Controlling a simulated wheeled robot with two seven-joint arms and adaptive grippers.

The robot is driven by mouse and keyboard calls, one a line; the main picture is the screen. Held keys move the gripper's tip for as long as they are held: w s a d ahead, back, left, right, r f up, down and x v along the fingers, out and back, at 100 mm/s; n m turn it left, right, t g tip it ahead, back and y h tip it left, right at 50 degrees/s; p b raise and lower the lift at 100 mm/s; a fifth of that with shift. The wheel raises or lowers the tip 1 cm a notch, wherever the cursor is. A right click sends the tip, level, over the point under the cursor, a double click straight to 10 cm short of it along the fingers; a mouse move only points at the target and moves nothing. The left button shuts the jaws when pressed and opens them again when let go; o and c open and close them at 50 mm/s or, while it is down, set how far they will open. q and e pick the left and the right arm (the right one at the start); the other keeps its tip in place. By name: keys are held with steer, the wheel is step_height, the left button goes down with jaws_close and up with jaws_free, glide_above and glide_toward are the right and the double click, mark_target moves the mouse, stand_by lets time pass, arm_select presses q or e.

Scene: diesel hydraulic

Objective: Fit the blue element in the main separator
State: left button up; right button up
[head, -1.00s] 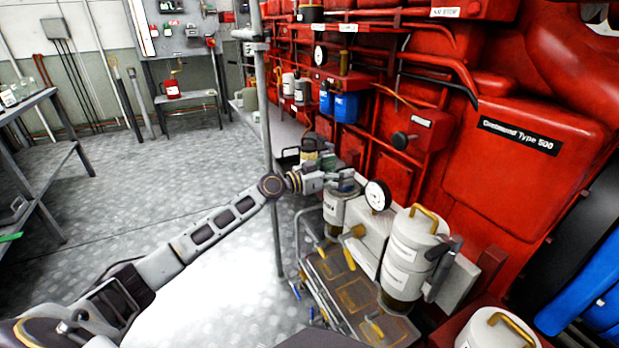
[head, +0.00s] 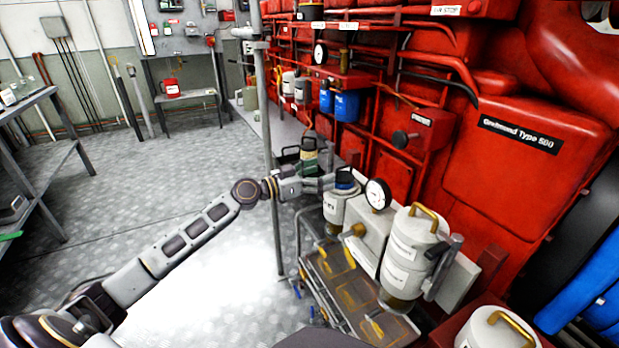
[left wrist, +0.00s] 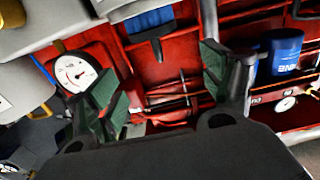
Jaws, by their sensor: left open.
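The blue element (head: 345,179) sits at the top of a pale canister-like housing (head: 341,210) beside a pressure gauge. This housing appears to be the main separator. Only the element's upper part shows, so how deep it sits cannot be told. My left gripper (head: 326,184) is open just left of the element. In the left wrist view the blue element (left wrist: 150,20) lies beyond the open fingers of the gripper (left wrist: 160,75), with nothing held between them. My right gripper is not in view.
The white-faced gauge (head: 378,195) is close to the right of the housing. A larger white canister with a yellow handle (head: 412,250) stands nearer, beside a tray of yellowish parts (head: 350,292). A grey post (head: 268,120) rises behind my left arm. Open floor lies left.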

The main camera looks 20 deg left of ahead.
arm_select(q)
steer(key=shift+v, duration=1.65)
steer(key=shift+s+a, duration=0.15)
